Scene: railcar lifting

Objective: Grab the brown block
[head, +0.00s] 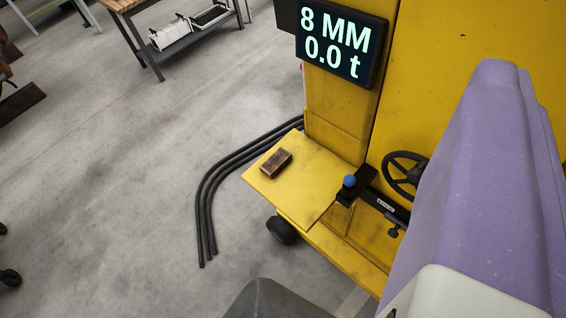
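The brown block (276,163) is a small dark reddish-brown brick shape. It lies flat on the yellow ledge (310,190) of the yellow machine, towards the ledge's left side. Nothing touches it from above, and its top and near side show clearly. I cannot make out any gripper fingers in the head view. A large purple and white part fills the right side close to the camera and hides some of the machine.
A display (340,42) on the machine reads "8 MM" and "0.0 t". A blue-knobbed lever (349,182) and black handwheel (404,173) stand right of the block. Black hoses (208,205) curve over the floor. A workbench (150,40) stands behind. Floor at left is mostly clear.

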